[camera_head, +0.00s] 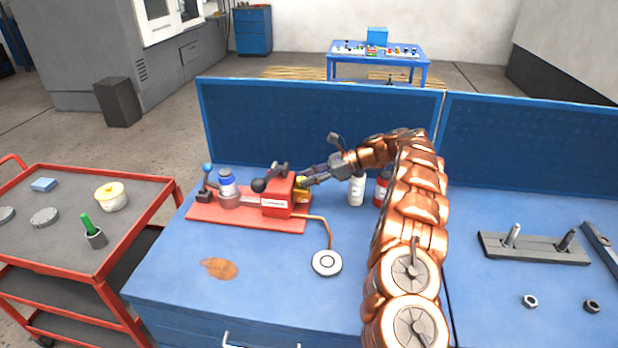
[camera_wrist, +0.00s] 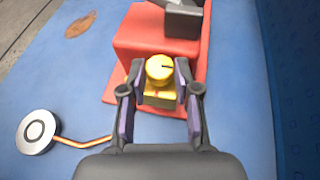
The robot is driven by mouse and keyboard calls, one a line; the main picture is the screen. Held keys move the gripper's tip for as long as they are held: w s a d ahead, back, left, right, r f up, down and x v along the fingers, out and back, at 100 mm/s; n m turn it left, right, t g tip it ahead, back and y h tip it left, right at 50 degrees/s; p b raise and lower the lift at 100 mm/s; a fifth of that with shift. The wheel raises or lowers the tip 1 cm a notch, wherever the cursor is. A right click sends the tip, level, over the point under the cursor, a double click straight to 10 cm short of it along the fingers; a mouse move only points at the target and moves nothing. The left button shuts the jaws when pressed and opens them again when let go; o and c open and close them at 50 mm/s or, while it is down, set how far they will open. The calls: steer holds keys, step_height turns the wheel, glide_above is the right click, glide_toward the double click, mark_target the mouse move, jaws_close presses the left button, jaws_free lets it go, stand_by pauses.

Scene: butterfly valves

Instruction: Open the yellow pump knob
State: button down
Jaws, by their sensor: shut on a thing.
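The yellow pump knob (camera_wrist: 159,69) is a round yellow cap with a dark line on its face, on a yellow block at the end of the red pump body (camera_head: 276,197). My gripper (camera_wrist: 160,82) has its two purple-padded fingers on either side of the knob and is shut on it. In the head view my gripper (camera_head: 310,178) reaches in from the right, and the knob (camera_head: 301,183) is mostly hidden by the fingers. The pump stands on a red base plate (camera_head: 225,212) on the blue workbench (camera_head: 270,290).
A copper tube leads from the pump to a round pad (camera_head: 327,262). A white bottle (camera_head: 356,190) and a red bottle (camera_head: 381,189) stand close to my arm. A blue panel (camera_head: 320,125) rises behind.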

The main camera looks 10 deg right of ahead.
steer(key=c, duration=0.8)
jaws_free()
steer(key=shift+c, duration=0.2)
steer(key=v, duration=1.1)
steer(key=shift+d+r, duration=0.2)
steer(key=shift+d, duration=0.15)
steer(key=shift+d, duration=0.1)
steer(key=shift+r, duration=0.1)
